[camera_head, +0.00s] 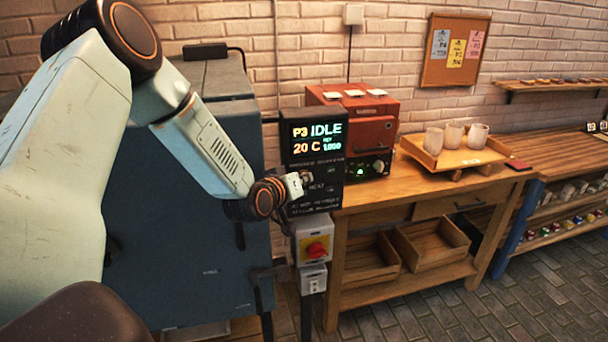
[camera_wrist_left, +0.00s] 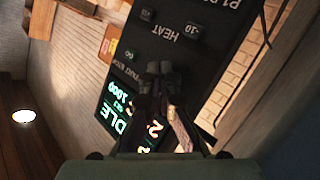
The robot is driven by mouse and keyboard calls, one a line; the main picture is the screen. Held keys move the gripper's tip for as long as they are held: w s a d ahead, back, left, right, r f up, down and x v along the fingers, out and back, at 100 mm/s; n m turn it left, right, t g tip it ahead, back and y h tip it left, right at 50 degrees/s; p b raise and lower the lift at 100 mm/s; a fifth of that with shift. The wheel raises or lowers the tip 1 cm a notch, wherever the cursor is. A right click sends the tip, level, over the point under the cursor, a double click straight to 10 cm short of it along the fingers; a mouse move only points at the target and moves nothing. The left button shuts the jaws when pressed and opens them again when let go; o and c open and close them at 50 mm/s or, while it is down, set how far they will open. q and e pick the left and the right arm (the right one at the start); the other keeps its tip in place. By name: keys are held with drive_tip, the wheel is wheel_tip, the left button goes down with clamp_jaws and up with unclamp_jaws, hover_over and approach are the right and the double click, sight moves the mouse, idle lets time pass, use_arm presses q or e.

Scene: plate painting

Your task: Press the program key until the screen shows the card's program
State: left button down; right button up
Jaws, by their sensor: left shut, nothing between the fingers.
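The kiln controller (camera_head: 316,155) is a dark upright panel. Its screen (camera_head: 317,138) reads P3, IDLE, 20 C and about 1000. My left gripper (camera_head: 298,184) is shut and empty at the lower left of the panel, by the HEAT label. In the wrist view the panel (camera_wrist_left: 195,45) appears upside down, with HEAT, -10 and small keys; the left gripper's closed tips (camera_wrist_left: 159,70) are in front of it. I cannot tell whether they touch it. The program key is not clearly seen. Blue, yellow and pink cards (camera_head: 456,53) hang on the corkboard; their writing is too small to read surely.
A red oven-like box (camera_head: 365,128) stands right of the panel on a wooden bench. A tray (camera_head: 490,156) there holds 3 pale cups. A yellow box with a red switch (camera_head: 316,246) is below the panel. A large blue-grey cabinet (camera_head: 185,225) stands left.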

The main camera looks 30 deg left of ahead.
use_arm(q)
drive_tip(key=shift+a, duration=0.15)
idle(0.4)
drive_tip(key=shift+s+d+r, duration=0.1)
drive_tip(key=shift+s+d, duration=0.35)
drive_tip(key=shift+d, duration=0.2)
drive_tip(key=shift+s+d, duration=0.1)
drive_tip(key=shift+s+d, duration=1.55)
drive_tip(key=shift+d, duration=0.3)
